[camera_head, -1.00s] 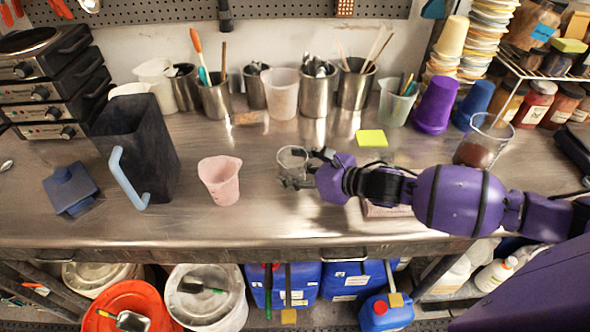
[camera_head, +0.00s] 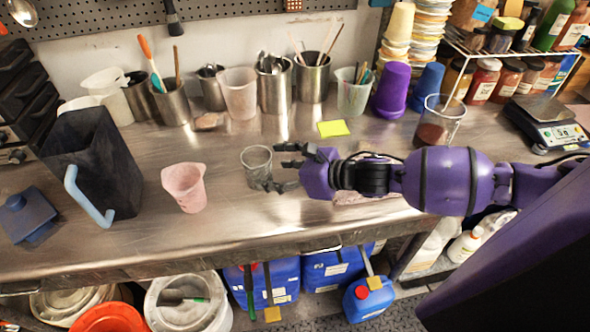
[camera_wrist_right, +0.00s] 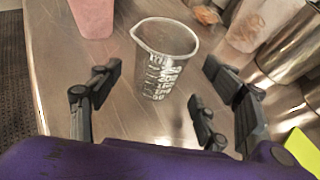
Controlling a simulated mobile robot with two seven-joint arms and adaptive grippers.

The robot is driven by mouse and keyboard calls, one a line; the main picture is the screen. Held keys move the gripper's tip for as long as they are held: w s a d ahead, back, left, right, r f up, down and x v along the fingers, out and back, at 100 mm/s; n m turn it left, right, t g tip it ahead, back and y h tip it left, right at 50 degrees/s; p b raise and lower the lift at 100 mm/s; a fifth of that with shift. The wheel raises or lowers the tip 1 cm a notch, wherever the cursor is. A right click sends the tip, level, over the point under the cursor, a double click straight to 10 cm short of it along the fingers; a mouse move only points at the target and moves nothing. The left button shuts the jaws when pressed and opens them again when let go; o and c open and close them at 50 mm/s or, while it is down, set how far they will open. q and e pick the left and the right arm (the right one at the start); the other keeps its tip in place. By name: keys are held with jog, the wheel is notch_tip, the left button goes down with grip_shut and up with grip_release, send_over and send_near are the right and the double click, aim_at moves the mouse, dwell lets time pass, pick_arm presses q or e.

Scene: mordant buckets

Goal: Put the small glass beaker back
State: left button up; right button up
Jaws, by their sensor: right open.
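The small glass beaker (camera_head: 257,166) stands upright on the steel bench, clear with white markings. It also shows in the right wrist view (camera_wrist_right: 162,62), just beyond the fingertips. My right gripper (camera_head: 275,168) is open, its fingers pointing left at the beaker. In the right wrist view the open fingers (camera_wrist_right: 160,88) lie on either side with a gap between, and the beaker is not clamped. My left gripper is not in view.
A pink beaker (camera_head: 184,187) and a dark square jug (camera_head: 92,165) stand to the left. Steel pots (camera_head: 276,92) with tools line the wall. A yellow note (camera_head: 333,128) lies behind my gripper. A glass with brown contents (camera_head: 438,122) and a scale (camera_head: 548,122) are at right.

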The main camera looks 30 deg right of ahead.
jog(key=v, duration=0.6)
jog(key=shift+s+d+r, duration=0.2)
jog(key=shift+s+d, duration=0.1)
jog(key=shift+s, duration=0.15)
dwell(0.6)
